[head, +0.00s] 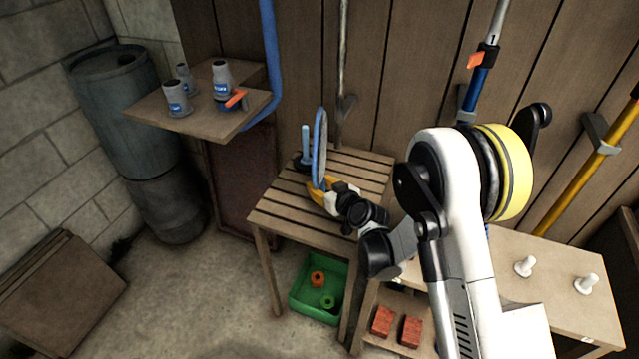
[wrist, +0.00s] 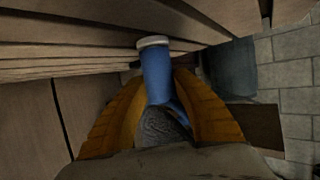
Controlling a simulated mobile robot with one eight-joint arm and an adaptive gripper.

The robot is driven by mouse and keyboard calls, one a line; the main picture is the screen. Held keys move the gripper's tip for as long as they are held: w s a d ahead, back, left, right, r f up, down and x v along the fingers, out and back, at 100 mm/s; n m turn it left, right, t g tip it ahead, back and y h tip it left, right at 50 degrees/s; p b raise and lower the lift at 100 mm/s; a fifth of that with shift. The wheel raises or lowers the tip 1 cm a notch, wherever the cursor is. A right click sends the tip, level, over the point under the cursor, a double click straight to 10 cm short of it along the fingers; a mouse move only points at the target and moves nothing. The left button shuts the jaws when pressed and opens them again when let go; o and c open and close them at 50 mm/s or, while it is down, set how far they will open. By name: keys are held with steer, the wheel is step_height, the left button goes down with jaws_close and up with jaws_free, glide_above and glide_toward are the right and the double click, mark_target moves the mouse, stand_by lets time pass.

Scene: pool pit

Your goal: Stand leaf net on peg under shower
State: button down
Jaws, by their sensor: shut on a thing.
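The leaf net (head: 320,135) has a blue rim and stands upright, almost edge-on in the head view, above the slatted table (head: 270,213). My gripper (head: 318,188) has orange-yellow fingers and is shut on the lower part of the net. In the wrist view, a blue tube of the net (wrist: 157,75) with a pale end sits between my fingers (wrist: 160,95), with grey mesh below it. A light blue upright peg (head: 305,138) on a dark base stands on the table just left of the net. Whether net and peg touch cannot be told.
A metal pipe (head: 343,60) runs down the plank wall behind the table. A wooden shelf (head: 145,108) with grey fittings is at left. A green crate (head: 300,306) sits under the table. A low bench (head: 560,312) with white pegs stands at right.

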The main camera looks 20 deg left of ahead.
steer(key=shift+f, duration=0.1)
stand_by(0.3)
steer(key=shift+c, duration=2.4)
jaws_free()
steer(key=shift+s, duration=0.1)
